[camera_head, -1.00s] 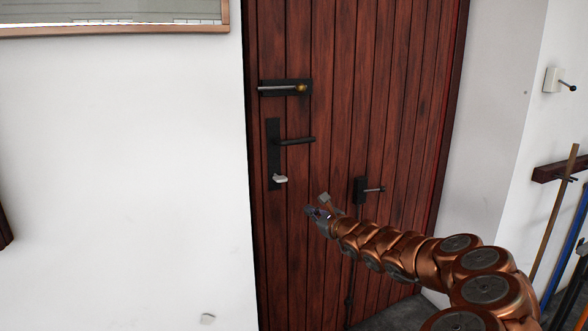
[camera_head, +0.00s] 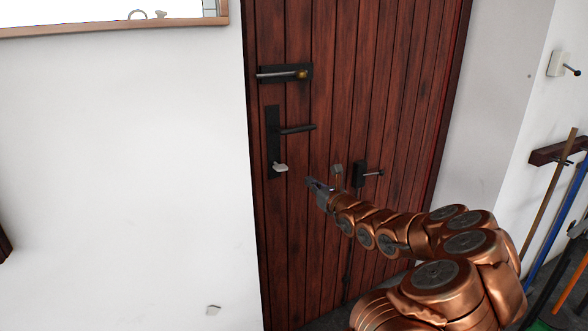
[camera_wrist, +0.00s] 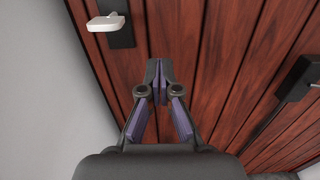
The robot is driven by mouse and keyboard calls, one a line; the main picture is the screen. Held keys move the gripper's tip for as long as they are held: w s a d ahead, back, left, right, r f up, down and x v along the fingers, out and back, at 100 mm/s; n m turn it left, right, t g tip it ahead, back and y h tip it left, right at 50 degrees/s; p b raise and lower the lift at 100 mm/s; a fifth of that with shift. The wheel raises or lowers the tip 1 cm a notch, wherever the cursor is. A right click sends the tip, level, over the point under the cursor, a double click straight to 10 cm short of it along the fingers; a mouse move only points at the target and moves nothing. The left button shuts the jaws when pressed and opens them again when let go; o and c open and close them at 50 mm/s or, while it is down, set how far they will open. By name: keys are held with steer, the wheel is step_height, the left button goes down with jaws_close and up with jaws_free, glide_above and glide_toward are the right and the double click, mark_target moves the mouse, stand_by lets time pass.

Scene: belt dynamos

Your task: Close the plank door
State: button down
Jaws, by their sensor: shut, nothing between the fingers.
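The plank door (camera_head: 340,105) is dark red-brown with vertical boards and fills the middle of the head view. Its left edge lies along the white wall; I see no clear gap there. It carries a black lever handle (camera_head: 296,129) on a tall plate, a light thumb-turn (camera_head: 280,167) below it, and a slide bolt (camera_head: 286,74) above. My gripper (camera_head: 310,182) is shut and empty, just right of and below the thumb-turn. In the wrist view my gripper (camera_wrist: 158,66) points at the boards (camera_wrist: 185,40), with the thumb-turn (camera_wrist: 105,23) at upper left. Contact with the door cannot be told.
A small black latch (camera_head: 361,174) sits on the door right of my gripper. White wall (camera_head: 120,160) lies to the left, with a framed window (camera_head: 115,27) at upper left. Long-handled tools (camera_head: 556,200) hang from a rack (camera_head: 557,148) on the right wall.

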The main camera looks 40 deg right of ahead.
mark_target(291, 168)
steer(key=shift+w+d+p, duration=0.25)
steer(key=shift+w+p, duration=0.4)
steer(key=shift+w, duration=0.95)
steer(key=shift+w+d+p, duration=0.2)
steer(key=shift+w+p, duration=0.45)
steer(key=shift+w, duration=0.95)
steer(key=shift+w+d+p, duration=0.25)
steer(key=shift+w+p, duration=0.4)
steer(key=shift+w, duration=0.95)
